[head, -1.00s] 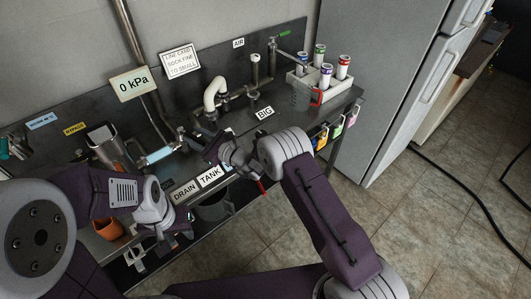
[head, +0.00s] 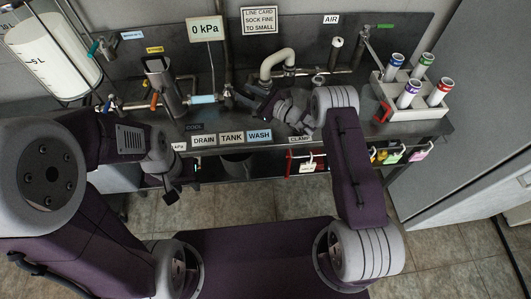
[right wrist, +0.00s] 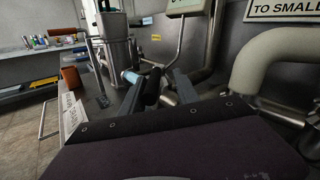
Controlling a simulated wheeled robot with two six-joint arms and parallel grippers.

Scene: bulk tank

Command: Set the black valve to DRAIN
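A black valve handle (right wrist: 152,88) shows in the right wrist view, between the two grey fingers of my right gripper (right wrist: 160,82). The fingers are apart; I cannot tell whether either touches it. In the head view my right gripper (head: 246,97) is low over the bench, behind the labels, and its wrist hides much of the valve area. The DRAIN label (head: 204,141), TANK label (head: 231,138) and WASH label (head: 259,136) sit along the bench's front edge. My left gripper (head: 169,190) hangs in front of the bench, away from the valve; its fingers are unclear.
A 0 kPa sign (head: 206,29) stands behind the valve area. A cream bent pipe (head: 276,62) is close to my right gripper. A steel jug (head: 163,86) stands left, near a white tank (head: 52,55). A tube rack (head: 413,105) stands right.

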